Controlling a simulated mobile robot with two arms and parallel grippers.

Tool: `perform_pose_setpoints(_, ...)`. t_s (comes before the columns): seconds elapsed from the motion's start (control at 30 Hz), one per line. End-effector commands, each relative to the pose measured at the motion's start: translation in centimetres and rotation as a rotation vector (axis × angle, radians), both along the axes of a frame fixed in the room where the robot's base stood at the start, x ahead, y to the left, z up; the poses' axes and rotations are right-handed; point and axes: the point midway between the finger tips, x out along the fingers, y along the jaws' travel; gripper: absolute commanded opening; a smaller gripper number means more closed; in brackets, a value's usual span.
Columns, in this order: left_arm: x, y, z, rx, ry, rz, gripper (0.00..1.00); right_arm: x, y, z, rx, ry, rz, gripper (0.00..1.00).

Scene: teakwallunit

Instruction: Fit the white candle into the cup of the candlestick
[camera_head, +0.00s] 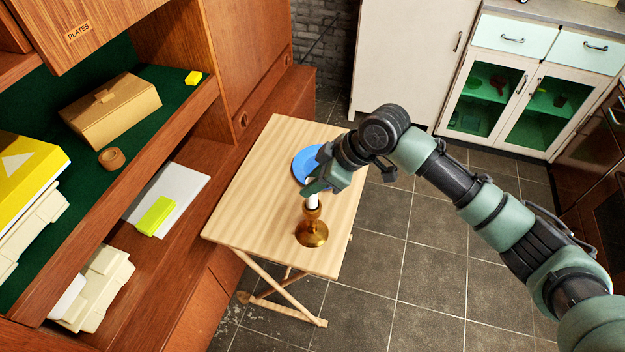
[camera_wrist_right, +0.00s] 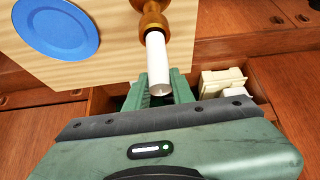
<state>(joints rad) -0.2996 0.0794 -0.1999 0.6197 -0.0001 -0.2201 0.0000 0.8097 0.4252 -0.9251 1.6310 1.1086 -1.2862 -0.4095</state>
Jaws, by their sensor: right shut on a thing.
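The brass candlestick (camera_head: 311,236) stands upright on the small wooden folding table, near its right edge. The white candle (camera_head: 313,201) stands roughly upright over it, its lower end at the cup. In the right wrist view the candle (camera_wrist_right: 157,60) lines up with the candlestick cup (camera_wrist_right: 152,22). I cannot tell how deep the candle sits in the cup. My right gripper (camera_head: 316,188) is shut on the upper part of the candle, and its green fingers (camera_wrist_right: 160,90) show on both sides of it. My left gripper is not in view.
A blue plate (camera_head: 304,163) lies on the table (camera_head: 262,190) just behind the candlestick. The wall unit (camera_head: 190,250) stands close along the table's left side, with boxes and a small wooden ring (camera_head: 111,158) on its shelves. Tiled floor (camera_head: 400,270) is open at right.

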Motion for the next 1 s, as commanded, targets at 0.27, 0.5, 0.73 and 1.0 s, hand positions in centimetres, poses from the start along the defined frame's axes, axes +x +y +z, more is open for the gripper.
perform_pose_setpoints(0.27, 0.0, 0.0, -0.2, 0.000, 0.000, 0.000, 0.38, 0.0, 0.0, -0.7, 0.000, 0.000, 0.000, 0.00)
perform_pose_setpoints(0.5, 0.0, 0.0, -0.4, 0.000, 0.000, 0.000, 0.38, 0.0, 0.0, -1.4, 0.000, 0.000, 0.000, 0.00)
perform_pose_setpoints(0.73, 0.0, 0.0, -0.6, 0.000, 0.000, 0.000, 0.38, 0.0, 0.0, -1.9, 0.000, 0.001, -0.001, 0.00)
perform_pose_setpoints(1.0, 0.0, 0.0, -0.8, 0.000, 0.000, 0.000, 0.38, 0.0, 0.0, -2.6, 0.000, 0.001, -0.001, 0.00)
